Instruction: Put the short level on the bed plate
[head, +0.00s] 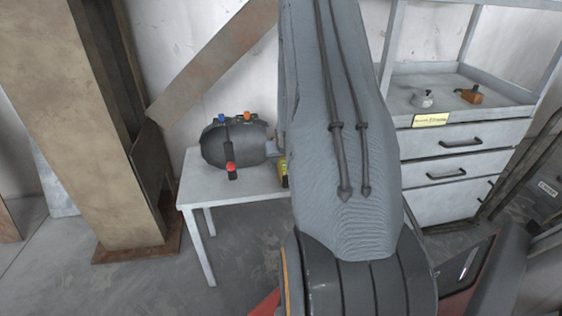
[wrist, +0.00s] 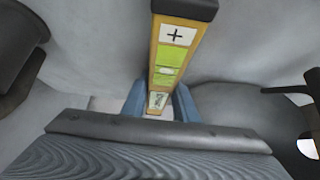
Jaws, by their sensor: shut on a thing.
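The short level (wrist: 168,60) is a yellow bar with a dark end cap, a plus-marked label and a green vial. It stands out between the two blue-grey fingers of my gripper (wrist: 158,105) in the wrist view, and the gripper is shut on it. I cannot make out the bed plate for certain in either view.
A drawer cabinet (head: 455,175) at right bears small items. A rusty steel column (head: 85,120) stands at left. Dark parts flank the level in the wrist view.

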